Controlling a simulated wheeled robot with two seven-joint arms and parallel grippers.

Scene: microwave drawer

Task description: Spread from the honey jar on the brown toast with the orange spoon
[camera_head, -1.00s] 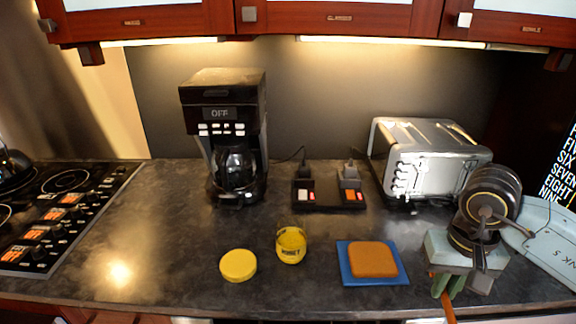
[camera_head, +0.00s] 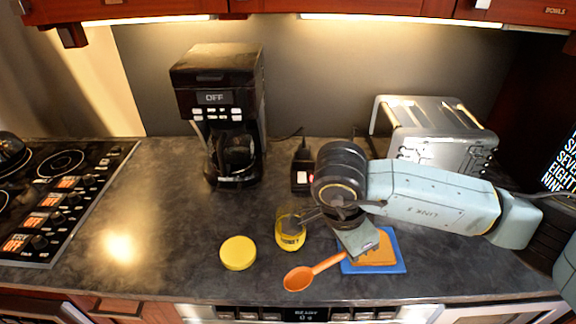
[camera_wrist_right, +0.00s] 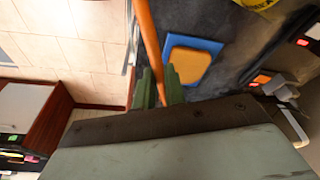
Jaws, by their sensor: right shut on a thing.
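The open yellow honey jar (camera_head: 290,239) stands upright on the counter. The brown toast (camera_head: 376,254) lies on a blue plate (camera_head: 398,268) to its right, partly covered by my right gripper. In the wrist view the toast (camera_wrist_right: 189,65) and the plate (camera_wrist_right: 215,47) lie beyond the fingers. My right gripper (camera_wrist_right: 161,82) is shut on the handle of the orange spoon (camera_wrist_right: 148,35). In the head view the spoon's bowl (camera_head: 298,279) is in front of the jar, apart from it, near the counter's front edge. My left gripper is not in view.
The yellow lid (camera_head: 238,253) lies left of the jar. A coffee maker (camera_head: 220,110) and a silver toaster (camera_head: 435,135) stand at the back. The stove (camera_head: 60,195) is at the far left. The counter between stove and lid is clear.

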